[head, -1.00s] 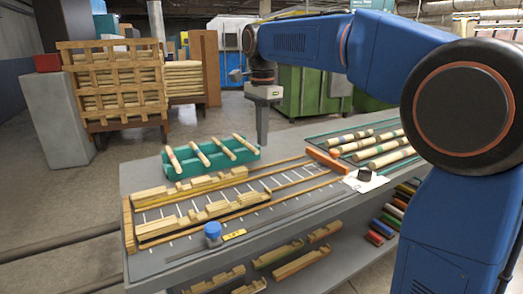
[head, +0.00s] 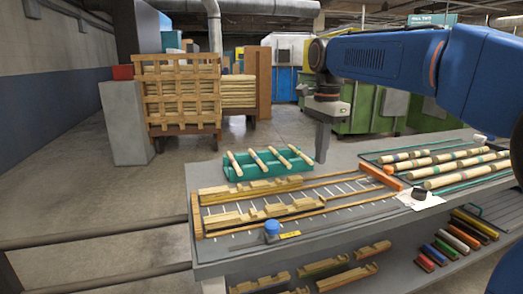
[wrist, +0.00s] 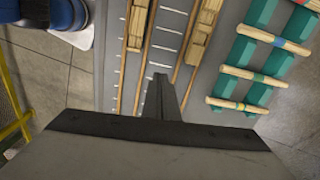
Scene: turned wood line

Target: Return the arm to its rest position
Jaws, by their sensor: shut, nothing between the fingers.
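My gripper (head: 321,142) hangs pointing down above the back part of the grey workbench (head: 345,163), to the right of the green rack (head: 238,171). In the wrist view the fingers of my gripper (wrist: 160,95) are together with nothing between them. The blue arm reaches in from the right in the head view. The rack holds several turned wooden spindles (head: 279,158), and it also shows at the right of the wrist view (wrist: 235,85). My gripper appears apart from the rack and the bench top.
On the bench lie notched wooden blocks (head: 250,190), a scale with wooden rails, a blue-capped jar (head: 271,229), a black object (head: 419,194) on paper, and a tray of long turned pieces (head: 440,165). A lattice crate of wood (head: 180,90) stands behind. Floor at left is open.

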